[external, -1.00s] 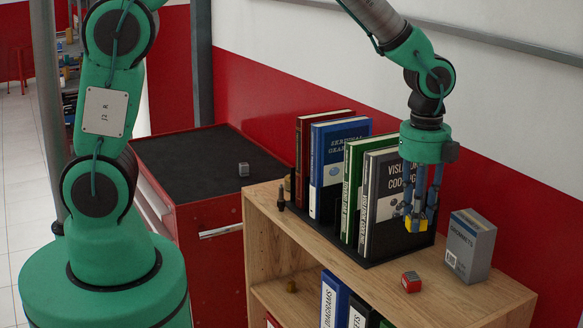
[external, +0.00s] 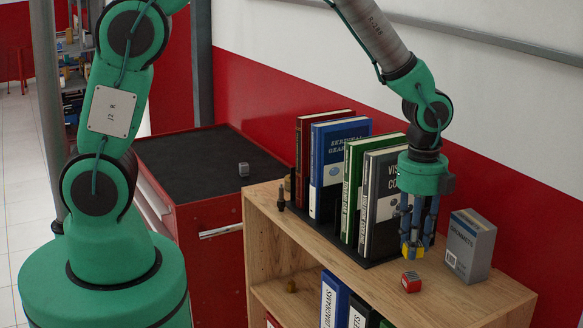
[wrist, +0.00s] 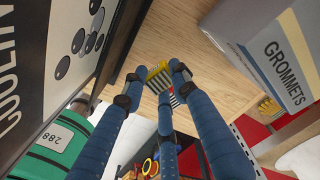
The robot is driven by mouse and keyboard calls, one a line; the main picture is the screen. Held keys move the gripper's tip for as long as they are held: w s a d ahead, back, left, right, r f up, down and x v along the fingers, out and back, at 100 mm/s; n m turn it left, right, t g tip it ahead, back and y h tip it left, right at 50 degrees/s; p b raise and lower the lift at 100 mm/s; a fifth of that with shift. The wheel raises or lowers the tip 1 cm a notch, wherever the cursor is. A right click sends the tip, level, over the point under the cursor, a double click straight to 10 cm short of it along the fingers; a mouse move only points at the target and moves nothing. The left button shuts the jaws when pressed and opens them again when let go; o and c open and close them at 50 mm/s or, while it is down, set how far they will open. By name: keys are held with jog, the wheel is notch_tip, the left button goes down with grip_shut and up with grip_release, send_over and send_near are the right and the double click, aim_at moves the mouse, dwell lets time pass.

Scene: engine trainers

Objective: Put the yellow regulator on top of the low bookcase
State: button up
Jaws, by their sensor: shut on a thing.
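The yellow regulator (external: 412,252) is held between the fingertips of my gripper (external: 415,246), which is shut on it. It hangs just above the wooden top of the low bookcase (external: 345,262), between the book rack and the grey box. I cannot tell if it touches the wood. In the wrist view the yellow regulator (wrist: 160,76) shows ribbed yellow and dark sides between the blue fingers of my gripper (wrist: 155,85), with the wood beyond it. The fingers hide part of it.
Upright books (external: 380,205) in a black rack stand to the left. Bare wood lies toward the front right edge. A red cabinet (external: 205,215) is further left.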

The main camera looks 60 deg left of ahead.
jog(key=shift+f, duration=1.8)
jog(key=shift+f, duration=0.2)
jog(key=o, duration=0.9)
jog(key=shift+r, duration=0.15)
notch_tip(320, 180, up, 12)
jog(key=shift+r, duration=0.1)
